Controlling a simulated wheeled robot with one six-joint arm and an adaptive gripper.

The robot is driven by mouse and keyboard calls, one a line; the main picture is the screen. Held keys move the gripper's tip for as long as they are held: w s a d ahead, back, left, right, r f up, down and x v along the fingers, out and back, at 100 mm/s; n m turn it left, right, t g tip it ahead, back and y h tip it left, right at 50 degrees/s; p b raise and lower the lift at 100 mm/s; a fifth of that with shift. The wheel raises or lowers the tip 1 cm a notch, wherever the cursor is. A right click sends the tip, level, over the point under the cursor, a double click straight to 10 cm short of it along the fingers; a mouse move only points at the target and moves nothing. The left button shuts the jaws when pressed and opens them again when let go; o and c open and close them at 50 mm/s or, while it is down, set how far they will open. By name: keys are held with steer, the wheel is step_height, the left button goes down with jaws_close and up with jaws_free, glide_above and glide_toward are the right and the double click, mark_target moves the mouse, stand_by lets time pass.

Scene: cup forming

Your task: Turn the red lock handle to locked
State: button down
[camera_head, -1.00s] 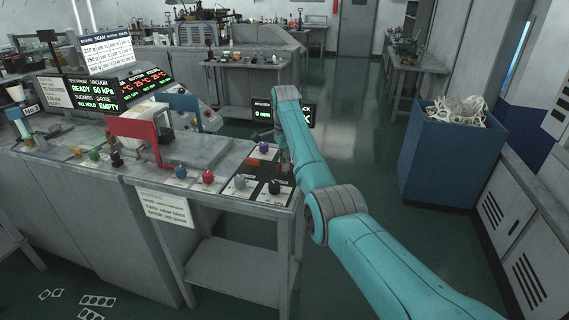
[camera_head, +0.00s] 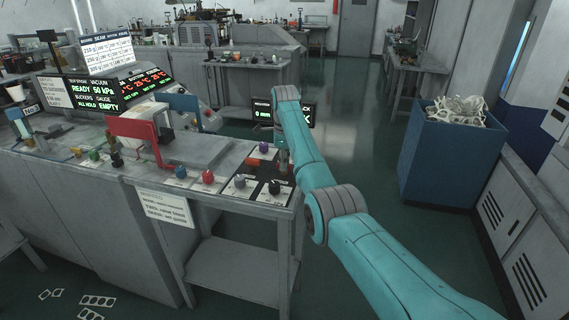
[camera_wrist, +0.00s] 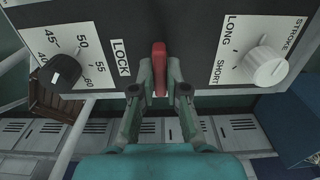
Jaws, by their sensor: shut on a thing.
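The red lock handle (camera_wrist: 159,66) is in the upper middle of the wrist view, beside the white LOCK label (camera_wrist: 121,57). It points along the picture's vertical, its near end between my fingers. My gripper (camera_wrist: 159,80) is shut on it, one finger on each side. In the head view my gripper (camera_head: 283,162) is at the right end of the bench's control panel. There the arm and gripper hide the handle.
A black knob (camera_wrist: 62,70) with a number scale is left of the handle, and a white stroke knob (camera_wrist: 264,66) is right of it. In the head view several coloured knobs line the bench edge (camera_head: 225,198). A blue bin (camera_head: 437,165) stands at the right.

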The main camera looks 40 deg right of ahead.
stand_by(0.4)
steer(key=c, duration=1.2)
jaws_free()
steer(key=shift+r, duration=0.1)
step_height(320, 180, up, 7)
steer(key=shift+r, duration=0.15)
